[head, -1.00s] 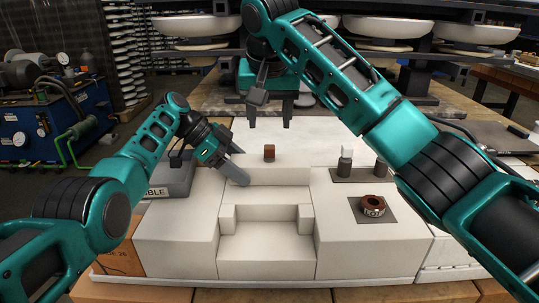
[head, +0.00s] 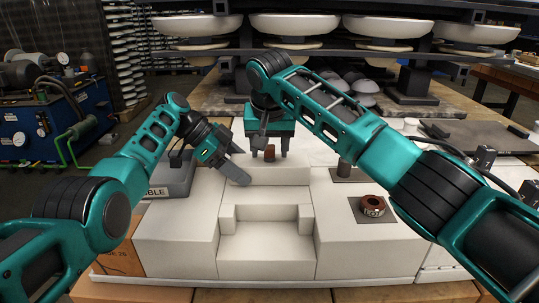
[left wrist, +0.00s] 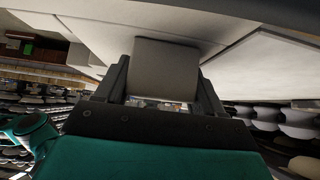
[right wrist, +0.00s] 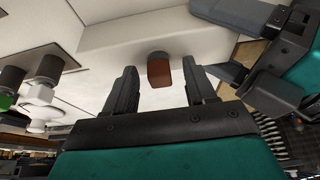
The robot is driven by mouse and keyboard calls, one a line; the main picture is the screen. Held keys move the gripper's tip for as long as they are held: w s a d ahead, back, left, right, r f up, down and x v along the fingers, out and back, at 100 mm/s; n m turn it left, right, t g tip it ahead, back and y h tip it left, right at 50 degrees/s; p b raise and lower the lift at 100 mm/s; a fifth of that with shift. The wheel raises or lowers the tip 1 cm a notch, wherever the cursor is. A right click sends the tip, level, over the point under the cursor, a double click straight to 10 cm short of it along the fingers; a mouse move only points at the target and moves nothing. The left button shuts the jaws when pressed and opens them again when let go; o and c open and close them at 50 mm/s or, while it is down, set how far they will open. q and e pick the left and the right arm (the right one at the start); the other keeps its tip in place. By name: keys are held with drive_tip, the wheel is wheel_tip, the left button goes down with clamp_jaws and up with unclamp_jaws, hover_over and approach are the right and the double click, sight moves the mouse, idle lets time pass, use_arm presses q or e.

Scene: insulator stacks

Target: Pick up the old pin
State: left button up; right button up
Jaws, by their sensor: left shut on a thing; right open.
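The old pin, seemingly the small rust-brown piece (head: 269,153), stands on the back part of the white fixture (head: 280,178). In the right wrist view the pin (right wrist: 160,72) has a dark grey end and lies between the fingertip lines, apart from both fingers. My right gripper (head: 269,149) is open, pointing down around or just above it; exact depth is unclear.
A brown ring (head: 372,205) sits on a dark plate on the fixture's right block. A grey labelled bin (head: 172,180) is at the left. The stepped recess in front is empty.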

sight(269, 148)
clamp_jaws()
idle(0.3)
wheel_tip(269, 148, up, 10)
idle(0.6)
drive_tip(key=shift+r, duration=0.1)
use_arm(q)
drive_tip(key=o, duration=1.2)
drive_tip(key=shift+o, duration=0.2)
